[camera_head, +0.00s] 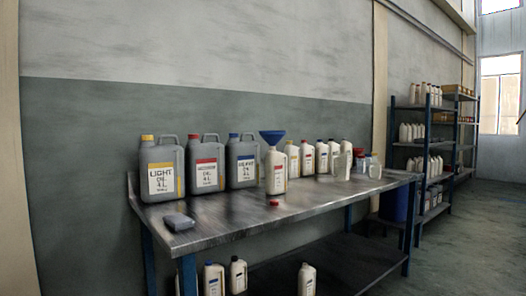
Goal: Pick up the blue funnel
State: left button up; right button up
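The blue funnel (272,136) sits upright in the mouth of a white bottle (276,173) near the middle of the metal workbench (230,218). Its wide rim faces up, and its spout is hidden in the bottle neck. A small red cap (274,203) lies on the bench in front of that bottle. Neither of my grippers shows in the head view.
Large grey oil cans, with yellow (162,168), red (206,163) and blue (243,161) caps, stand left of the funnel. Several white bottles (307,157) stand to its right. A grey folded cloth-like item (178,222) lies front left. Shelves (430,150) stand beyond the bench. The front right benchtop is clear.

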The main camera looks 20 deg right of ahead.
aim_at(272, 137)
jog(key=z, duration=0.2)
jog(key=k, duration=0.45)
jog(key=z, duration=1.75)
jog(key=i, duration=0.9)
jog(key=u, duration=0.7)
jog(key=i, duration=0.7)
jog(key=u, duration=0.75)
